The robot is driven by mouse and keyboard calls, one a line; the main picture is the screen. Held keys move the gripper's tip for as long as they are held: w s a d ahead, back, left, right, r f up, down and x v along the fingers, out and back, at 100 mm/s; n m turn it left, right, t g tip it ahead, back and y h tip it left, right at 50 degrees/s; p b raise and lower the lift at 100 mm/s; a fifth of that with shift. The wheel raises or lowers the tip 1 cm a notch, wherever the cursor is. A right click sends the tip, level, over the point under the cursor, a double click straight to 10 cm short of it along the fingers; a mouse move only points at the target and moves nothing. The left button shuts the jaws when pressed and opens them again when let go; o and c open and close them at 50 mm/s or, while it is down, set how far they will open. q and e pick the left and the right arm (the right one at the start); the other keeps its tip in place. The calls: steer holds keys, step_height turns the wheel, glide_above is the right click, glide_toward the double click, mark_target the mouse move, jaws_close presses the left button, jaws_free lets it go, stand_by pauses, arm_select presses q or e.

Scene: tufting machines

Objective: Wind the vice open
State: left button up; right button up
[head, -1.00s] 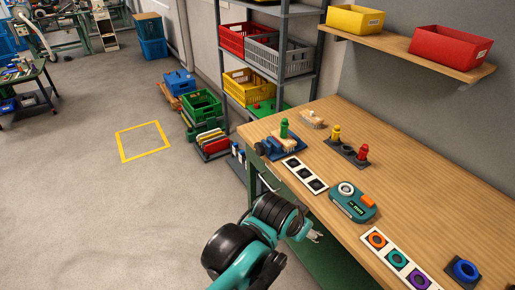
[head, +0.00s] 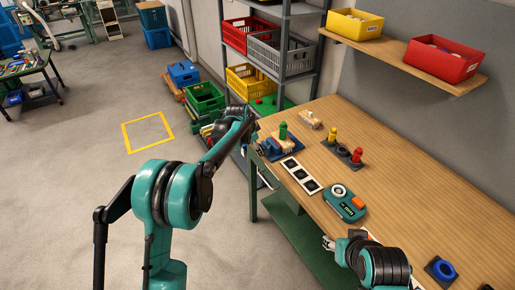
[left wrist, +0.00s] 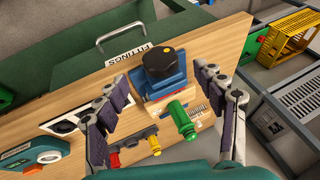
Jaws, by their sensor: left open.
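The vice (head: 291,151) stands at the bench's far left corner, with a blue body, a wooden block and a green peg (head: 283,130). In the left wrist view its black round knob (left wrist: 165,64) faces me, above the blue body (left wrist: 163,90). My left gripper (left wrist: 163,78) is open, its two fingers on either side of the knob and apart from it. In the head view my left arm reaches the vice's knob end and hides part of it. My right gripper (head: 328,242) is at the bench's front edge; its fingers are too small to read.
On the bench (head: 400,180) are a black-and-white strip (head: 301,175), a teal device (head: 344,202), a stand with yellow and red pegs (head: 343,152) and a blue ring (head: 441,269). A shelf rack with crates stands behind. The floor at left is mostly clear.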

arm_select(q)
steer(key=b+x, duration=0.2)
steer(key=x, duration=0.6)
steer(key=shift+d, duration=0.1)
steer(key=c, duration=1.2)
steer(key=shift+o, duration=0.2)
steer(key=shift+r, duration=0.1)
